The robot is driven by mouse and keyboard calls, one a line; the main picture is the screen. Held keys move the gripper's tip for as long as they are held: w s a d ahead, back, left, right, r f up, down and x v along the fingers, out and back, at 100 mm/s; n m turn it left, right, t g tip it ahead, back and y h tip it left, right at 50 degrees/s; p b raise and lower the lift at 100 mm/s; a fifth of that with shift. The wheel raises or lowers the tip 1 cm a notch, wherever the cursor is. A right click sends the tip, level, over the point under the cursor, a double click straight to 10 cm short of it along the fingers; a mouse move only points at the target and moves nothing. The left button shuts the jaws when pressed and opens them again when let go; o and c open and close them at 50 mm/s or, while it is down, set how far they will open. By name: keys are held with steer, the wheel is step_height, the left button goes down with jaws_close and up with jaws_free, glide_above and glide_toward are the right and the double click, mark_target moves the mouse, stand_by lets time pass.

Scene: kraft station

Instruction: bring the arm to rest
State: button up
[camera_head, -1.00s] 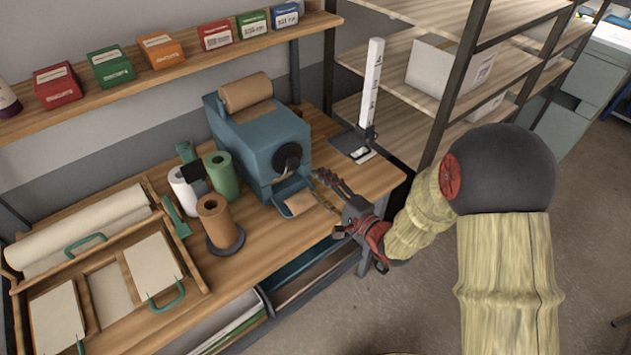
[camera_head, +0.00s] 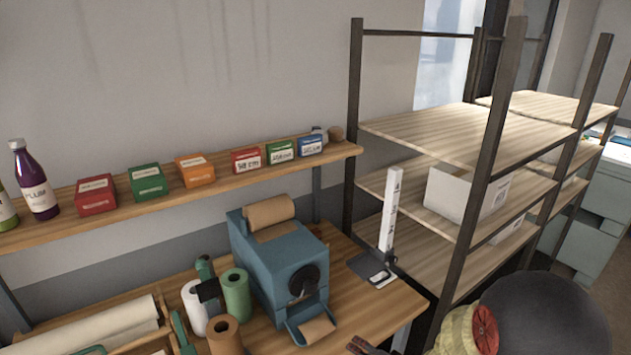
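My arm shows at the bottom right of the head view as a large dark ball joint (camera_head: 545,318) and a pale yellow link with a red cap. Only a small dark reddish part of my gripper (camera_head: 364,347) shows at the bottom edge, just in front of the bench's front right part. The fingers are mostly cut off by the frame, so I cannot see whether they are open or shut, or whether they hold anything.
The blue paper dispenser (camera_head: 272,262) stands on the bench (camera_head: 372,312), left of my gripper. A white upright gauge (camera_head: 390,212) stands behind. Rolls (camera_head: 236,293) stand left. A metal-framed shelf unit (camera_head: 455,190) rises behind my arm.

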steer(key=s+d+r+n+g+h+b, duration=0.1)
steer(key=s+d+r+n+g+h, duration=0.3)
steer(key=s, duration=0.3)
steer(key=s+d+r+n+g+h, duration=0.1)
steer(key=s+d+r+n+g, duration=0.15)
steer(key=s+d, duration=0.4)
steer(key=s+a+r+t+b, duration=0.1)
steer(key=s+a+r, duration=0.1)
steer(key=s+r, duration=0.4)
steer(key=s+a+r+t+y+b, duration=0.1)
steer(key=s+a+r, duration=0.2)
steer(key=r, duration=1)
steer(key=s+n, duration=0.1)
steer(key=s, duration=0.2)
steer(key=shift+s+r, duration=0.2)
steer(key=shift+s, duration=0.2)
steer(key=shift+a+t, duration=0.15)
steer(key=shift+t, duration=0.1)
